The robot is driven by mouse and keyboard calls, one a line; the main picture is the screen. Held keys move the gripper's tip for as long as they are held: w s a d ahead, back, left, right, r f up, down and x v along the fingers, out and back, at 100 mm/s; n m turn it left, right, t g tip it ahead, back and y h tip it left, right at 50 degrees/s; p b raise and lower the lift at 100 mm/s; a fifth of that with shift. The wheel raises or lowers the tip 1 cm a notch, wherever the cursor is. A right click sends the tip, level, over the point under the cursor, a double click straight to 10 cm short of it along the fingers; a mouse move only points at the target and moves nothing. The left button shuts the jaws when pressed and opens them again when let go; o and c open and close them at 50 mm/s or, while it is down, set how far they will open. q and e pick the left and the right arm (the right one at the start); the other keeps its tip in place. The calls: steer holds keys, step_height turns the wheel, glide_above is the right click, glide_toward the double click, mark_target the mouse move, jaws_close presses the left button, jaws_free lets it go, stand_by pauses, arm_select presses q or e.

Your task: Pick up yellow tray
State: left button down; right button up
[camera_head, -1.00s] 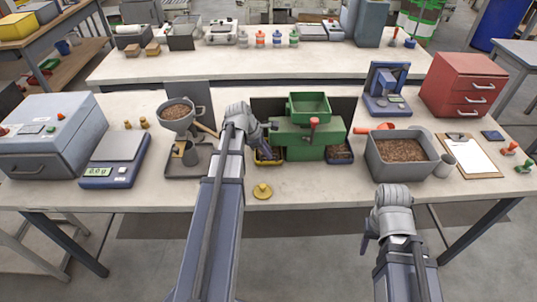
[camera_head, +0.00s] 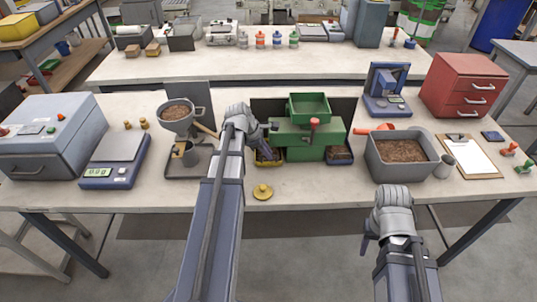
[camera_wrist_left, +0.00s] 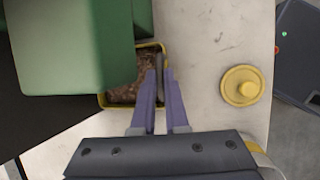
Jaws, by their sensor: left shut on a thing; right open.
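The yellow tray (camera_head: 269,164) holds brown pellets and sits at the left foot of the green machine (camera_head: 306,136). In the left wrist view the tray's yellow rim (camera_wrist_left: 150,45) shows beside the green housing, which hides part of the tray. My left gripper (camera_head: 264,150) reaches down to the tray; in the left wrist view its fingers (camera_wrist_left: 160,80) are shut on the tray's side wall, one finger inside over the pellets. My right gripper (camera_head: 367,238) is open and empty, in front of the table's front edge.
A yellow knobbed disc (camera_head: 262,191) lies near the front edge. A funnel stand (camera_head: 178,120) and scale (camera_head: 114,160) are to the left. A blue tray (camera_head: 340,154) and grey pellet bin (camera_head: 402,170) are to the right.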

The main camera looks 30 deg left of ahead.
stand_by(0.7)
arm_select(q)
steer(key=shift+r+p, duration=0.7)
steer(key=shift+p, duration=0.05)
steer(key=s+a, duration=0.1)
steer(key=s, duration=0.1)
steer(key=s+a, duration=0.3)
steer(key=s, duration=0.2)
steer(key=shift+a+f, duration=0.1)
steer(key=shift+a, duration=0.1)
step_height(320, 180, up, 14)
steer(key=p, duration=1.3)
steer(key=shift+w+p, duration=0.15)
steer(key=shift+p, duration=0.15)
